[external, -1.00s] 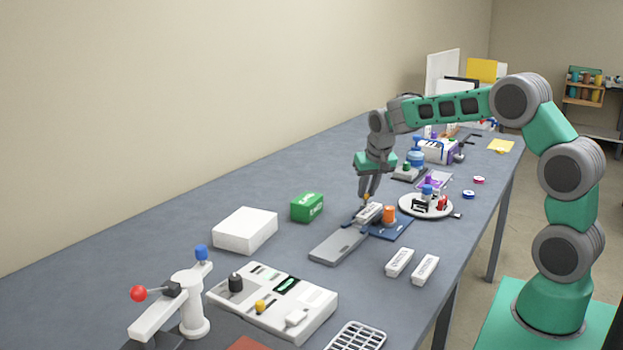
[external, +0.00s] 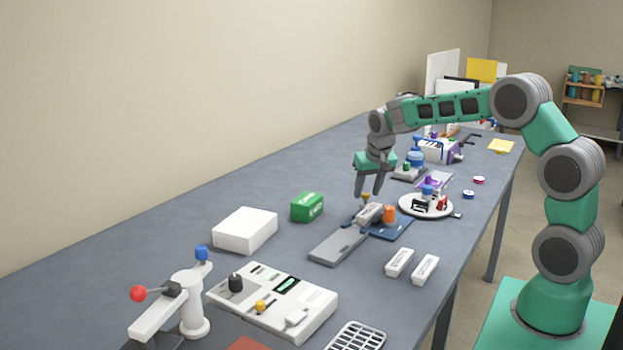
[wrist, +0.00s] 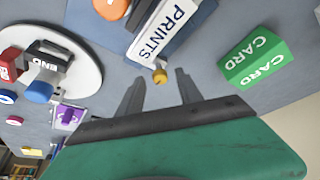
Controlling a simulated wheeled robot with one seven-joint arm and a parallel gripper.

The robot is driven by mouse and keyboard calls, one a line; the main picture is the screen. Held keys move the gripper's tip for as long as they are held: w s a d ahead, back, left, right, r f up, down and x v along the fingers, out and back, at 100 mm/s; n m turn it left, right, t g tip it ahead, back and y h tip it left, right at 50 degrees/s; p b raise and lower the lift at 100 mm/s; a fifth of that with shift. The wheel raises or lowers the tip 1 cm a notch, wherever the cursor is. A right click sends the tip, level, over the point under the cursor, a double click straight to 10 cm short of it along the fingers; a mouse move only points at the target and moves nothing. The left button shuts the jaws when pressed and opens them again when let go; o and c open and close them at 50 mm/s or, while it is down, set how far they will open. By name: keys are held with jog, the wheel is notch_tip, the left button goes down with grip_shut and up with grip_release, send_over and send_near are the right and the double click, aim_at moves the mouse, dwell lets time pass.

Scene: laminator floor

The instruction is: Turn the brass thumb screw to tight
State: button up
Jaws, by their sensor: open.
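The brass thumb screw (wrist: 159,75) shows in the wrist view as a small gold knob at the end of the white block marked PRINTS (wrist: 168,28). In the external view the screw (external: 366,196) stands at the far end of the grey plate (external: 338,247) that bears the block. My gripper (external: 369,193) is open above the screw. In the wrist view its two fingers (wrist: 158,77) are spread on either side of the screw, with visible space between. The frames do not show whether either finger touches it, nor how tight it is.
A green CARD box (external: 307,207) stands to the left. An orange cylinder (external: 390,214) is close by on the right, near a blue mat (external: 404,228). A round white tray (external: 408,208) with several small items lies beyond.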

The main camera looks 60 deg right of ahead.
jog(key=v, duration=0.7)
jog(key=shift+r+b, duration=0.3)
jog(key=shift+s+a, duration=0.1)
jog(key=shift+s, duration=0.05)
